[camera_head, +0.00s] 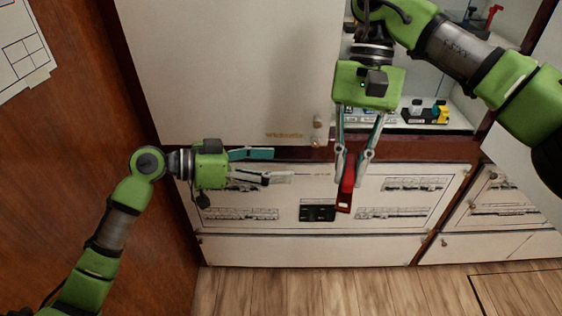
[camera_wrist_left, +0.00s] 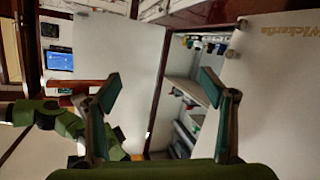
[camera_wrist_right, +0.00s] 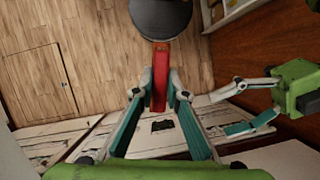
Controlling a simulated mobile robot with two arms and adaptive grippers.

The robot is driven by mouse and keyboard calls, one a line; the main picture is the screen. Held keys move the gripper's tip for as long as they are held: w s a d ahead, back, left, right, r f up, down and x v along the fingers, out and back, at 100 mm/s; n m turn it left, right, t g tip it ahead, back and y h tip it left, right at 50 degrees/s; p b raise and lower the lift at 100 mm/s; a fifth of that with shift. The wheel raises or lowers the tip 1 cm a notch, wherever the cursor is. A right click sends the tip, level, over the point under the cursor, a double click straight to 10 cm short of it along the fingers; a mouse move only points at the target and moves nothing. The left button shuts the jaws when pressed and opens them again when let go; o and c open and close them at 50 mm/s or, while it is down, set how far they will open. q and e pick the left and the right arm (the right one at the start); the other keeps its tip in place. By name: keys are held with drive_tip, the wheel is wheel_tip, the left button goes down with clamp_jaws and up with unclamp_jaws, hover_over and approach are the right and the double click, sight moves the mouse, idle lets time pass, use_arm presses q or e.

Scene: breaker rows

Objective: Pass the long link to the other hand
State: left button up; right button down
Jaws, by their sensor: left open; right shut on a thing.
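The long link is a red bar (camera_head: 346,188) held by my right gripper (camera_head: 353,168) in the head view, hanging down below the fingertips in front of the white cabinet. My right gripper is shut on its upper part. In the right wrist view the red link (camera_wrist_right: 160,80) points away between the fingertips, its far end free. My left gripper (camera_head: 270,166) is open and empty, to the left of the link in the head view, with its fingers pointing right toward it and a clear gap between. In the left wrist view, my left fingers (camera_wrist_left: 160,85) stand wide apart with nothing between them.
A white cabinet door (camera_head: 230,70) stands behind the grippers. An open shelf (camera_head: 455,122) at the right holds small parts. Wooden floor (camera_head: 300,290) lies below.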

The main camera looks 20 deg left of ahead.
sight(351, 175)
use_arm(q)
drive_tip(key=s+d+r+m+g+h, duration=0.4)
drive_tip(key=s+r+m, duration=0.3)
drive_tip(key=s+r, duration=0.4)
drive_tip(key=shift+y, duration=0.8)
drive_tip(key=x, duration=1.3)
drive_tip(key=shift+r, duration=0.1)
drive_tip(key=c, duration=1.3)
drive_tip(key=shift+c, duration=0.2)
use_arm(e)
drive_tip(key=c, duration=1.9)
unclamp_jaws()
drive_tip(key=shift+r, duration=0.1)
